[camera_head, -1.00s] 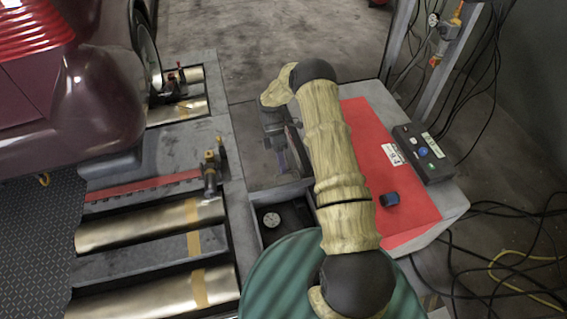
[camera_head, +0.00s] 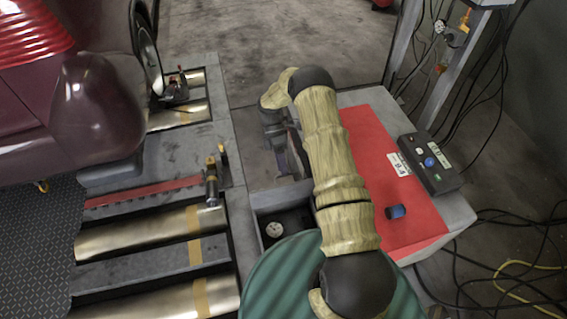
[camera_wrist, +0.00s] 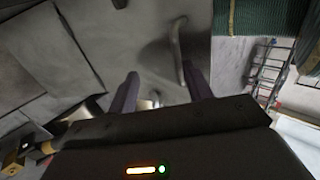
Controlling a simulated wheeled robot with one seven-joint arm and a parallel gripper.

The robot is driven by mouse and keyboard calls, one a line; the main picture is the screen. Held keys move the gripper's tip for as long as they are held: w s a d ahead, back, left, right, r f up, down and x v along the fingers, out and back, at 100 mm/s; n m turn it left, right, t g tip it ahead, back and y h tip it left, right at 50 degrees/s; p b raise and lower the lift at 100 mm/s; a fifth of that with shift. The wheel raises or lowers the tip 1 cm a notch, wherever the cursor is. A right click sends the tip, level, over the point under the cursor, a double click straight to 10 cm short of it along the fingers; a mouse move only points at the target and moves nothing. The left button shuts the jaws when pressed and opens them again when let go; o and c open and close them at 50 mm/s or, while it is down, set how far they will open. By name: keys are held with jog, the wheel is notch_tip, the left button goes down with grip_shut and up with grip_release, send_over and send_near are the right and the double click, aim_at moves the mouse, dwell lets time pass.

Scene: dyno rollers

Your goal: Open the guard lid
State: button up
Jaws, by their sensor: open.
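A grey metal plate with a curved bar handle (camera_wrist: 179,50) shows in the wrist view; it looks like the guard lid (camera_wrist: 150,40), lying flat, though I cannot be sure. My gripper (camera_wrist: 163,73) is open and empty over this plate. The handle's near end shows between the two dark fingers, closer to the right one. I cannot tell how far below the fingertips it lies. In the head view my gripper (camera_head: 287,160) points down left of the red-topped cabinet, and my arm hides much of the area under it.
The red-topped cabinet (camera_head: 415,205) carries a button box (camera_head: 430,162) and a small dark-blue object (camera_head: 396,211). An open recess with a round dial (camera_head: 274,229) lies below my gripper. Rollers (camera_head: 150,230) and a dark red car (camera_head: 85,110) are left. Cables lie at right.

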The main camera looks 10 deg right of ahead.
jog(key=shift+f, duration=0.3)
jog(key=shift+n+g, duration=0.3)
jog(key=shift+g, duration=0.2)
jog(key=shift+w+a+r+p, duration=0.15)
jog(key=shift+w+r, duration=1.15)
jog(key=shift+r, duration=0.8)
jog(key=shift+w+a+r+p, duration=0.1)
jog(key=shift+w+r+p, duration=0.1)
jog(key=shift+w+r, duration=1.55)
jog(key=shift+w+a+r+p, duration=0.15)
jog(key=shift+w+r, duration=0.75)
jog(key=shift+r, duration=1.55)
jog(key=shift+r, duration=0.1)
